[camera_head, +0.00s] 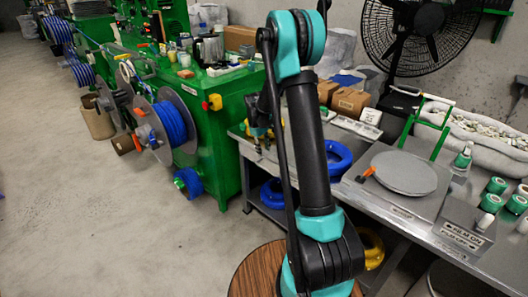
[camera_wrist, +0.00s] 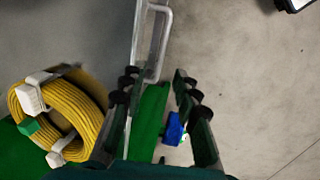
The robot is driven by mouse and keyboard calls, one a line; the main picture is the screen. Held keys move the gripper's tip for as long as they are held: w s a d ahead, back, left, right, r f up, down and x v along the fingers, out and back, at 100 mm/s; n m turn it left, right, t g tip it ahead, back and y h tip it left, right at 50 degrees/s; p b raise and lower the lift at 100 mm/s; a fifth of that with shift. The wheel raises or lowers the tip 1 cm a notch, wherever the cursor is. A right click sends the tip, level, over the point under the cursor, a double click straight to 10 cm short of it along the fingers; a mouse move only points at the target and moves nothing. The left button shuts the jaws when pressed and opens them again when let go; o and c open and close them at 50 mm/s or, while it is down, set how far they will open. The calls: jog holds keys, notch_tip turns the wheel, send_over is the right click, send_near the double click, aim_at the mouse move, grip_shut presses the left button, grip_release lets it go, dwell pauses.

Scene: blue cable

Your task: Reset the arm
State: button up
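My arm, teal and black, rises through the middle of the head view. My gripper (camera_wrist: 156,78) shows in the wrist view with its two dark fingers apart and nothing between them. In the head view the gripper is mostly hidden behind the arm. A blue cable (camera_head: 172,123) is wound on a grey-flanged reel on the green machine at the left. In the wrist view a coil of yellow cable (camera_wrist: 88,108) with white ties lies left of the fingers. A small blue object (camera_wrist: 174,130) lies beyond the fingers, low in that view.
The green machine (camera_head: 225,105) stands left of my arm. A grey workbench (camera_head: 420,222) at the right holds a round plate (camera_head: 403,174), green-and-white rolls and a blue coil (camera_head: 338,158). A black fan (camera_head: 418,35) stands behind. The floor (camera_head: 115,225) at the left is clear.

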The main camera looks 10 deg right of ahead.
jog(key=s+d+r+m+t+y, duration=0.15)
jog(key=s+r, duration=0.25)
jog(key=s, duration=0.8)
jog(key=s+a+r+m+t, duration=0.1)
jog(key=s+r+m, duration=0.3)
jog(key=s, duration=0.9)
jog(key=s+f+m, duration=0.1)
jog(key=s, duration=0.9)
jog(key=shift+s+f, duration=0.15)
jog(key=shift+f, duration=0.2)
jog(key=shift+d+m+t, duration=0.1)
jog(key=shift+m+t, duration=0.15)
